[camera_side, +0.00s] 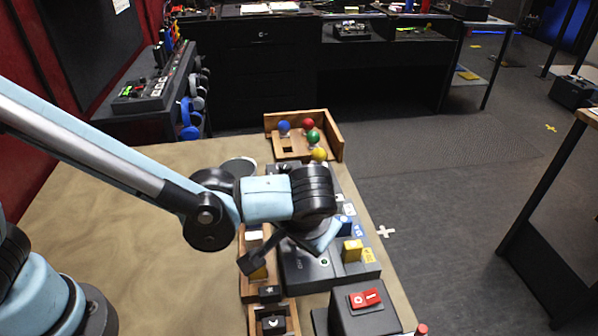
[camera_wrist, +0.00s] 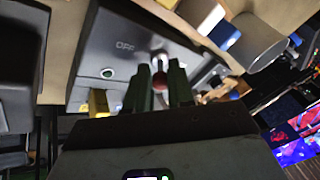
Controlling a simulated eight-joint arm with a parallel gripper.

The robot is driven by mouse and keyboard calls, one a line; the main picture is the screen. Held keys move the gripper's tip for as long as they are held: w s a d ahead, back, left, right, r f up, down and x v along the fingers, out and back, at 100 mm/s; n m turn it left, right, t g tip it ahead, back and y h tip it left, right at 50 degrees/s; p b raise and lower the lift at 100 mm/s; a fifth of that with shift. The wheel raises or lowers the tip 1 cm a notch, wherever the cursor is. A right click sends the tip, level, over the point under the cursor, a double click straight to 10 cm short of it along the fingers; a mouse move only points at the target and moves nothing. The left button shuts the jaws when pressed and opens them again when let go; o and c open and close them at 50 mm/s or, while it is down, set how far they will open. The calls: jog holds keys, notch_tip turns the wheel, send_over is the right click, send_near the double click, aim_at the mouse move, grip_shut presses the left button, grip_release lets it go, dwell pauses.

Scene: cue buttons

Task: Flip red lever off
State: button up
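In the wrist view, a lever with a red ball knob (camera_wrist: 159,83) and a metal stem stands on a dark grey panel (camera_wrist: 112,25) marked "OFF". My gripper (camera_wrist: 158,76) has its two fingers apart, one on each side of the lever. The knob shows in the gap between them, and I cannot see clear contact. In the side view, the panel (camera_side: 305,272) lies near the right edge of the table. My wrist and gripper hang over it and hide the red lever there.
A wooden tray (camera_side: 281,154) with blue, red, green and yellow balls sits at the far end. A dark box with a red rocker switch (camera_side: 365,299) is at the front. The table's left side (camera_side: 130,240) is largely clear.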

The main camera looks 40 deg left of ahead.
jog(key=o, duration=0.3)
jog(key=shift+o, duration=0.2)
jog(key=v, duration=1.2)
jog(key=shift+a, duration=0.1)
jog(key=a+f+t+h, duration=0.2)
jog(key=a+t+h, duration=0.1)
jog(key=a, duration=2.1)
jog(key=shift+f+h, duration=0.4)
jog(key=shift+h, duration=0.1)
